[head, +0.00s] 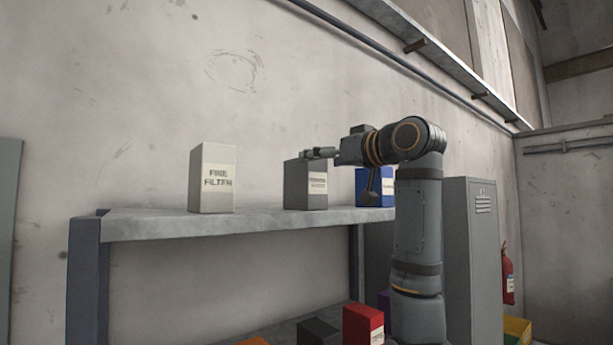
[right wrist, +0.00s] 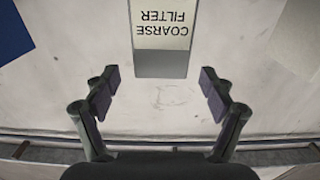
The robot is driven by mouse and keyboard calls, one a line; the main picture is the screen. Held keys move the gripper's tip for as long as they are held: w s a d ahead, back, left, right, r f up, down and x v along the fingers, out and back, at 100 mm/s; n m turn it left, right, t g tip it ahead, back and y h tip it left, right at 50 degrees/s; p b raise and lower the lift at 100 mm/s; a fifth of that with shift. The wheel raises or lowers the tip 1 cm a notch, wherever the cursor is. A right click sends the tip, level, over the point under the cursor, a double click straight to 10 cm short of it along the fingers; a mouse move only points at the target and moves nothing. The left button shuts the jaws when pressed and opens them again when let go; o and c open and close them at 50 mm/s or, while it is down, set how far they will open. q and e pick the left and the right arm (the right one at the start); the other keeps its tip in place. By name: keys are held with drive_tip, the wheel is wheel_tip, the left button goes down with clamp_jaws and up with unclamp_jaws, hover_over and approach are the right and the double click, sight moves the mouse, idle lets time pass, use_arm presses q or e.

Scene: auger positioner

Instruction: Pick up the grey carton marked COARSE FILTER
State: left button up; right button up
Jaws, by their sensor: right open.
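The grey carton (head: 297,190) stands upright on the top shelf, between a white carton and a blue one. Its pale label is too small to read in the head view. In the right wrist view the carton (right wrist: 161,62) is at top centre, with COARSE FILTER upside down on its label. My right gripper (head: 318,153) reaches in from the right at the height of the carton's top. In the right wrist view the gripper (right wrist: 159,81) is open and empty, its fingers spread wider than the carton. Whether it touches the carton is unclear. My left gripper is not in view.
The white carton (head: 212,185) stands left on the shelf (head: 150,224); the blue carton (head: 367,183) stands right, partly behind my arm. Below are a red box (head: 362,325) and a dark box (head: 317,331). A grey locker (head: 470,260) stands at right. Bare shelf separates the white and grey cartons.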

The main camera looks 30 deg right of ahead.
drive_tip(key=w, duration=0.2)
drive_tip(key=shift+w+a+f, duration=0.1)
drive_tip(key=shift+w+f, duration=0.25)
drive_tip(key=w+p, duration=0.2)
drive_tip(key=p, duration=0.1)
drive_tip(key=shift+w+a+r, duration=0.1)
drive_tip(key=shift+a+r, duration=0.05)
drive_tip(key=shift+r, duration=0.15)
drive_tip(key=shift+w+p, duration=0.55)
drive_tip(key=shift+w, duration=0.15)
drive_tip(key=shift+w+a+f, duration=0.1)
drive_tip(key=shift+w+f, duration=0.2)
drive_tip(key=shift+w, duration=0.1)
drive_tip(key=shift+s, duration=0.1)
drive_tip(key=c, duration=0.9)
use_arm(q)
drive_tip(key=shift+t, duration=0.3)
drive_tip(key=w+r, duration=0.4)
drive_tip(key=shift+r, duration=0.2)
use_arm(e)
drive_tip(key=c, duration=0.5)
